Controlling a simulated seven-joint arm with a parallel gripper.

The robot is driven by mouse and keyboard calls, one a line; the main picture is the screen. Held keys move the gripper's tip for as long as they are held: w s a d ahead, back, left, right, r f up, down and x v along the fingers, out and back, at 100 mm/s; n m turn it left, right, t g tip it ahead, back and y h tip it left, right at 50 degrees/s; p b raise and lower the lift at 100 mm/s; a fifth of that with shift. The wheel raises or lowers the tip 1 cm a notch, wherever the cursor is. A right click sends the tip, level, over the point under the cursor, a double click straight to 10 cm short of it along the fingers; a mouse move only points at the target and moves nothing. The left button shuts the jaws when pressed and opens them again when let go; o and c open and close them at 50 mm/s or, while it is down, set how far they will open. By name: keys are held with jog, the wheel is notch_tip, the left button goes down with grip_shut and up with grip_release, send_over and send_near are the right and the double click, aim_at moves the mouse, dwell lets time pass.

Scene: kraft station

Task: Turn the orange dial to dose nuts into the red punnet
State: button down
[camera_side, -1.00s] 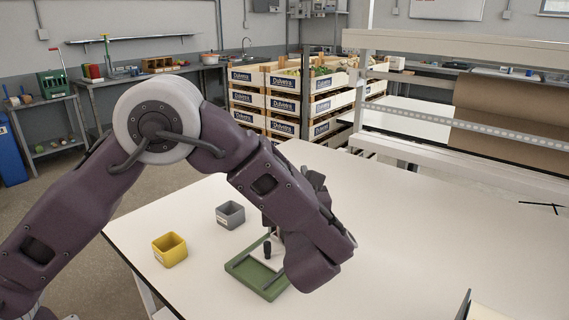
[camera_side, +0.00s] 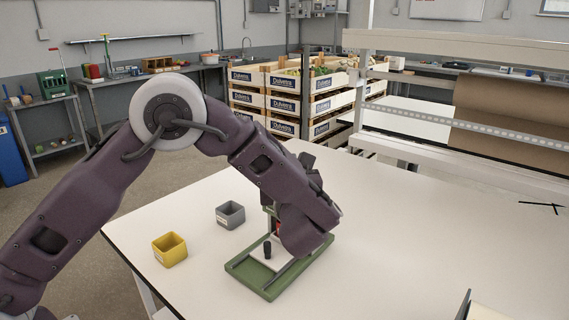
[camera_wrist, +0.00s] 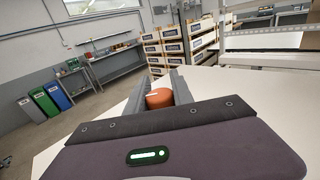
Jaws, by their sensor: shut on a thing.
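In the wrist view the orange dial (camera_wrist: 159,98), with a pale mark on its face, sits between the two fingers of my gripper (camera_wrist: 160,92), which is shut on it. In the side view my wrist hides the dial and the fingertips. A green stand (camera_side: 240,269) with a pale plate and a small black upright piece (camera_side: 267,249) is below and left of my wrist. A small red patch (camera_side: 277,227) shows beside my wrist above the stand; I cannot tell whether it is the red punnet. No nuts are visible.
A yellow square cup (camera_side: 170,250) and a grey square cup (camera_side: 230,215) stand on the white table (camera_side: 400,240), left of the green stand. The right side of the table is mostly clear. A dark thin object (camera_side: 464,304) stands at the front edge.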

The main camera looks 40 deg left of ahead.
jog(key=shift+h, duration=0.3)
jog(key=m+t+h, duration=0.1)
jog(key=h, duration=0.1)
jog(key=m+t+h, duration=0.1)
jog(key=m+h, duration=0.1)
jog(key=d+m+t+h, duration=0.1)
jog(key=m+t+h, duration=0.1)
jog(key=shift+w, duration=0.3)
jog(key=shift+w+d+m+t+h, duration=0.1)
jog(key=shift+d+m+t+h, duration=0.1)
jog(key=shift+m+h, duration=0.6)
jog(key=shift+s+d+m+t+h, duration=0.15)
jog(key=shift+m+h, duration=0.3)
jog(key=shift+h, duration=0.7)
jog(key=shift+w+d+m+t+h, duration=0.15)
jog(key=shift+d+m+t+h, duration=0.1)
jog(key=shift+m+h, duration=0.55)
jog(key=shift+h, duration=0.35)
jog(key=c, duration=1.1)
grip_release()
jog(key=s, duration=0.7)
